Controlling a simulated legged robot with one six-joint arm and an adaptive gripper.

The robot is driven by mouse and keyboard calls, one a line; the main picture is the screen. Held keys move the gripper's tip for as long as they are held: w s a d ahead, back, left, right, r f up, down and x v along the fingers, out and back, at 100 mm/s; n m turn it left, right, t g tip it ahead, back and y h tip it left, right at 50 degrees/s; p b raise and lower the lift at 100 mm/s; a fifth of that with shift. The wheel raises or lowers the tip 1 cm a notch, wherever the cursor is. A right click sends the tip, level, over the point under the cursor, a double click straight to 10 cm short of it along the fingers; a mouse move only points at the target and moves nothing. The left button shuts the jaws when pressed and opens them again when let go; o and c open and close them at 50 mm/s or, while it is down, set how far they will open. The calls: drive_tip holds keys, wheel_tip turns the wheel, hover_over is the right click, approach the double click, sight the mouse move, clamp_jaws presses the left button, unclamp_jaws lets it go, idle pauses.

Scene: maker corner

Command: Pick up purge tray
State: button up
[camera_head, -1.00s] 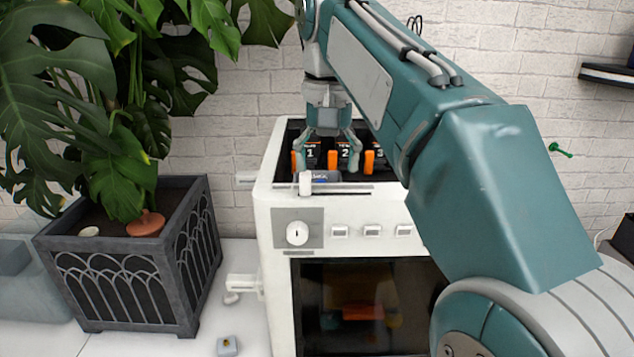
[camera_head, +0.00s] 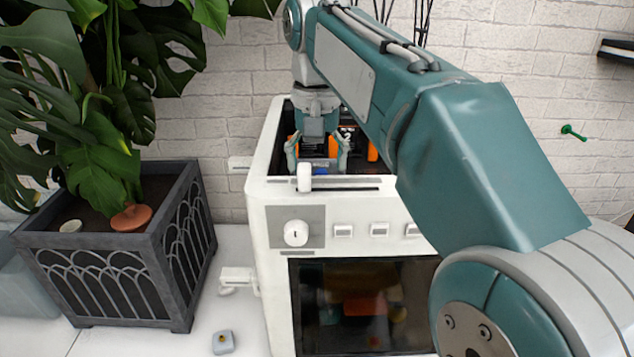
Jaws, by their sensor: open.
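My gripper (camera_head: 317,160) is open and points down into the recessed top of the white machine (camera_head: 262,210). Its two fingers stand apart, on either side of a small blue item (camera_head: 321,171) behind the front rim. Only a sliver of this item shows. I cannot tell whether it is the purge tray or whether the fingers touch it. No other thing is clearly recognisable as the purge tray. My gripper and arm hide much of the recess.
Orange-and-black parts (camera_head: 372,150) stand in the recess close to my gripper. A white upright knob (camera_head: 304,177) is at the front rim. A dark planter (camera_head: 125,262) with a large plant stands left. A small grey block (camera_head: 223,342) lies on the white tabletop.

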drive_tip(key=shift+w+f, duration=0.1)
drive_tip(key=shift+f, duration=2.6)
clamp_jaws()
